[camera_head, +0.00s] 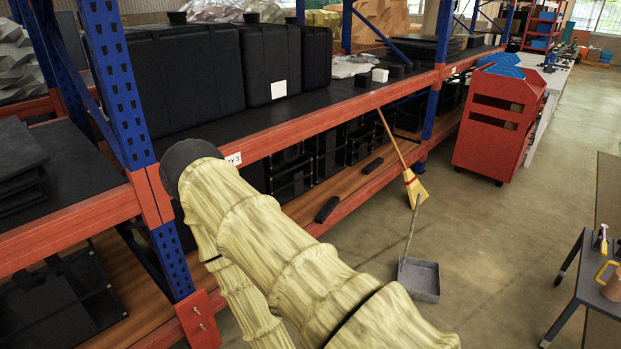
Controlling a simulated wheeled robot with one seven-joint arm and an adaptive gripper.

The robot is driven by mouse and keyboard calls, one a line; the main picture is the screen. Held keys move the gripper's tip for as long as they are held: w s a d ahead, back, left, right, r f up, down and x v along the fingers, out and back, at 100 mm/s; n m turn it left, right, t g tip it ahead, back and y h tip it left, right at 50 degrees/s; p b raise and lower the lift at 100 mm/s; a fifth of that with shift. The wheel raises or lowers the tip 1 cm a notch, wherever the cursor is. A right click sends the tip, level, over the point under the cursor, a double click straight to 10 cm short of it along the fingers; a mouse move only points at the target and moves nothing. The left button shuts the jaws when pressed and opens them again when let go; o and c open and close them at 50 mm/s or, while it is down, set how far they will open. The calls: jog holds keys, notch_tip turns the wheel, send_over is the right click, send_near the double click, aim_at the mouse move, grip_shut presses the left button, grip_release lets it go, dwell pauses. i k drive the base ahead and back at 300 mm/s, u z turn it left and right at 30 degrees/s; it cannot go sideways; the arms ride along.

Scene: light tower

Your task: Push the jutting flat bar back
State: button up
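Two short dark flat bars lie on the wood-coloured lower shelf (300,208) of the blue and orange rack. The nearer bar (327,209) lies close to the shelf's orange front beam, and I cannot tell whether its end juts past the edge. The farther bar (374,165) lies flat a little behind the beam. My arm, in a pale yellow sleeve, bends in front of the rack, and its lower part runs out of the bottom of the picture. My gripper is not in view. The arm hides part of the lower shelf and its beam.
Large black cases (190,75) stand on the upper shelf. A broom (415,188) leans on the rack. A grey dustpan (420,279) stands on the floor nearby. A red cart (495,125) is farther back, and a dark small table (585,285) is at right. Floor between is clear.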

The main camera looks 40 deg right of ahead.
aim_at(322, 216)
jog(key=z, duration=1)
jog(key=i, duration=1.6)
jog(key=z, duration=0.2)
jog(key=i, duration=1.2)
jog(key=z, duration=1.2)
jog(key=i, duration=0.4)
jog(key=z, duration=0.15)
